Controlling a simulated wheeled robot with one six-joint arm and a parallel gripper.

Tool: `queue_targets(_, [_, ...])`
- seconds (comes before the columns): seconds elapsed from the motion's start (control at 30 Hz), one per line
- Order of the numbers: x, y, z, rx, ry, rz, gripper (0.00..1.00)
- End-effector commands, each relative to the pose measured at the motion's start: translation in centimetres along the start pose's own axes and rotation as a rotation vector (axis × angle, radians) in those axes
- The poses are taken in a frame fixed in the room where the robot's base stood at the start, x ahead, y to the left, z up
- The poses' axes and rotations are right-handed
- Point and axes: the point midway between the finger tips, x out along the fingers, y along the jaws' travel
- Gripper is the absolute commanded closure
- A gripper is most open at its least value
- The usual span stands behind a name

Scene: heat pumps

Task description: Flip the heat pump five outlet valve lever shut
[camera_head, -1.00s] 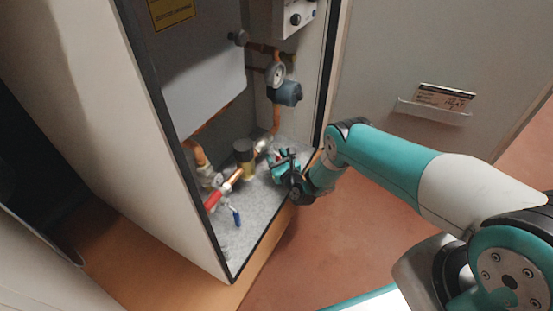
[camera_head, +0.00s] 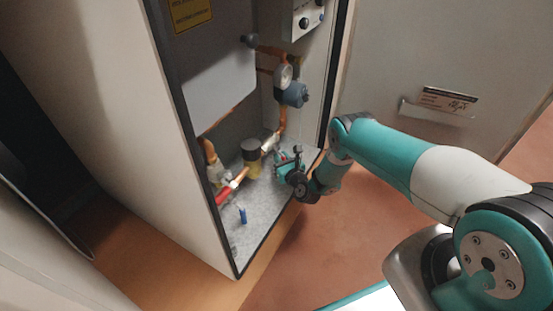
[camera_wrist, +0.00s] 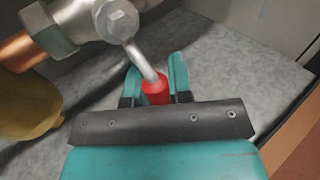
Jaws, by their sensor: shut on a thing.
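The outlet valve (camera_wrist: 118,18) shows at the top of the wrist view, a metal body with a bolt head on a pipe. Its lever (camera_wrist: 156,88) is a bare metal rod with a red grip at its end. My gripper (camera_wrist: 154,80) has its teal fingers on both sides of the red grip and is shut on it. In the head view my gripper (camera_head: 285,165) is inside the open cabinet, low on the right. The valve is hard to make out there, behind my gripper and wrist.
A brass-coloured pump body (camera_wrist: 25,100) with a dark top (camera_head: 250,149) stands left of my gripper. A gauge (camera_head: 284,77) is above. The cabinet's right edge (camera_head: 328,100) is close to my wrist.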

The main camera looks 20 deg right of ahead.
Motion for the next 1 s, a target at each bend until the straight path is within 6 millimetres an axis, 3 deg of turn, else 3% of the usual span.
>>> queue_targets(0.07, [-0.1, 0.1, -0.1, 0.011, 0.003, 0.003, 1.0])
queue_targets(0.1, [-0.1, 0.1, -0.1, 0.011, 0.003, 0.003, 0.71])
queue_targets(0.2, [-0.1, 0.1, -0.1, 0.009, 0.002, 0.002, 0.55])
queue_targets(0.47, [-0.1, 0.1, 0.0, 0.007, 0.001, 0.001, 0.55])
queue_targets(0.63, [-1.3, 0.1, 0.2, 0.008, 0.004, 0.001, 0.55])
queue_targets(0.77, [-3.3, 0.0, 0.6, 0.01, 0.005, -0.001, 0.55])
queue_targets(1.0, [-8.5, 0.1, 0.7, 0.011, 0.007, -0.002, 0.55])
